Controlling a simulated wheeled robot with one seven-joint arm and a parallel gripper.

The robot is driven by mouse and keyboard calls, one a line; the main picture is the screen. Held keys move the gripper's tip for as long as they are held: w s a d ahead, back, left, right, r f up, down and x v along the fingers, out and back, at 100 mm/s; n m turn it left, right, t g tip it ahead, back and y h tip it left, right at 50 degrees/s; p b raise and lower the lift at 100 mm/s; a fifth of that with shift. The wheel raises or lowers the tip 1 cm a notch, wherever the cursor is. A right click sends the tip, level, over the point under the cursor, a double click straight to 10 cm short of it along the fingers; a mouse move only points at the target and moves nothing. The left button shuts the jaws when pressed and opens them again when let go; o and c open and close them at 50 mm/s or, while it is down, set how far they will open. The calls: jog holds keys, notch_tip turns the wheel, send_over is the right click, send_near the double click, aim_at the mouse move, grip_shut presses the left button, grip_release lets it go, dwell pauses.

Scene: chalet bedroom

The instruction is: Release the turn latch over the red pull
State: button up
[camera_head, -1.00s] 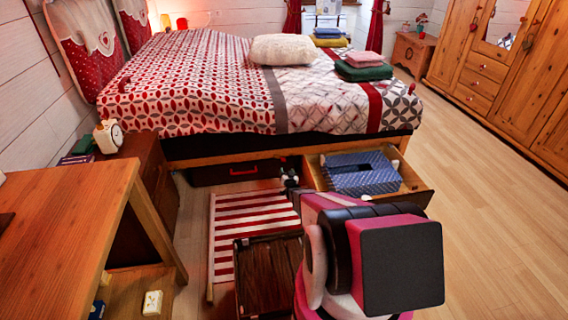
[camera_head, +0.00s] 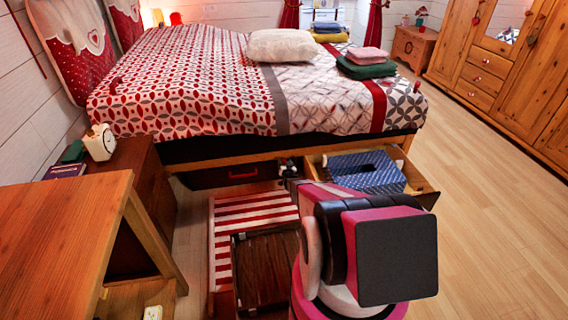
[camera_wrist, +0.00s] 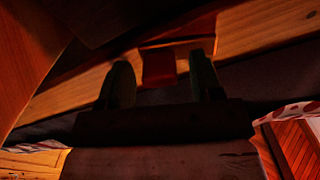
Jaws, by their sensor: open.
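The red pull (camera_head: 243,174) shows on the dark, shut drawer front (camera_head: 210,179) under the bed in the head view. My gripper (camera_head: 288,167) is small there, right of the pull, by the bed's wooden rail. In the wrist view my gripper (camera_wrist: 161,82) is open, its two dark fingers apart. A small dark red piece (camera_wrist: 158,68) shows between the fingertips, against the wooden rail (camera_wrist: 262,28); I cannot tell whether it is the latch or touches a finger. I cannot make out the turn latch in the head view.
A dark wooden crate (camera_head: 262,268) and a red-striped mat (camera_head: 222,235) lie in front. A desk (camera_head: 70,220) stands left. The floor on the right is clear.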

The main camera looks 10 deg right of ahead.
jog(key=c, duration=0.9)
jog(key=shift+d+r+n, duration=0.1)
jog(key=shift+r+n, duration=0.25)
jog(key=shift+n, duration=0.5)
jog(key=shift+r+n, duration=0.35)
jog(key=shift+n, duration=0.5)
jog(key=shift+c, duration=0.2)
jog(key=o, duration=0.9)
jog(key=shift+o, duration=0.2)
